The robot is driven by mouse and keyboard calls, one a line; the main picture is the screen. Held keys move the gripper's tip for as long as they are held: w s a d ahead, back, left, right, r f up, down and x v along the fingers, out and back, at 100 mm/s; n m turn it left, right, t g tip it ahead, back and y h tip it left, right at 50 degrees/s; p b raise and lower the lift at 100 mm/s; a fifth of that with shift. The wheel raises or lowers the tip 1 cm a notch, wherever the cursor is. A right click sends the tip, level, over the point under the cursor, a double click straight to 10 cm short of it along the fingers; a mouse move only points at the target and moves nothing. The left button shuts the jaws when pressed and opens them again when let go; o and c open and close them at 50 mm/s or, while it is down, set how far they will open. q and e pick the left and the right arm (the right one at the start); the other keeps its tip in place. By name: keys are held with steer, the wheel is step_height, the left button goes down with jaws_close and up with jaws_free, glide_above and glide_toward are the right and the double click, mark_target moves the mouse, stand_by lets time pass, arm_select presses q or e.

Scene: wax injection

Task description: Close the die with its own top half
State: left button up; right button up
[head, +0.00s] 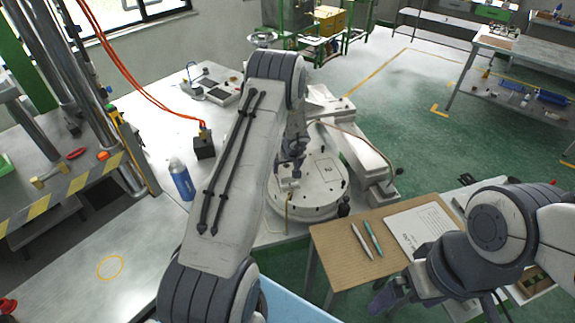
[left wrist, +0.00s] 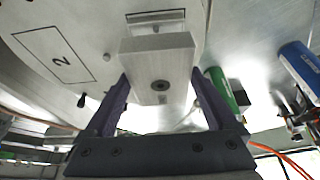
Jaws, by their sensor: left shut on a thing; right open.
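A pale metal block (left wrist: 158,62), seemingly a die half, is held between the two dark fingers of my left gripper (left wrist: 160,100). It has a round recess in its near face. In the head view my left gripper (head: 289,168) is over the white round plate (head: 318,198), which also shows in the left wrist view marked 2 (left wrist: 28,88). A framed metal part (left wrist: 156,18) shows just beyond the block; I cannot tell whether they touch. The other die half is not clearly visible. My right gripper (head: 398,282) is open and empty by the board's lower right.
A blue bottle (head: 181,179) and a black block with orange cables (head: 204,147) stand left of my left arm. A brown board (head: 335,262) with pens and a paper (head: 420,228) lies right of the plate. The bench's left front is bare around a yellow ring (head: 110,268).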

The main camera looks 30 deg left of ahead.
arm_select(q)
steer(key=shift+f, duration=0.25)
stand_by(0.7)
steer(key=shift+p, duration=0.5)
stand_by(0.4)
steer(key=shift+p, duration=0.55)
stand_by(0.4)
steer(key=shift+p, duration=0.45)
steer(key=shift+f+b, duration=0.5)
steer(key=shift+f, duration=0.45)
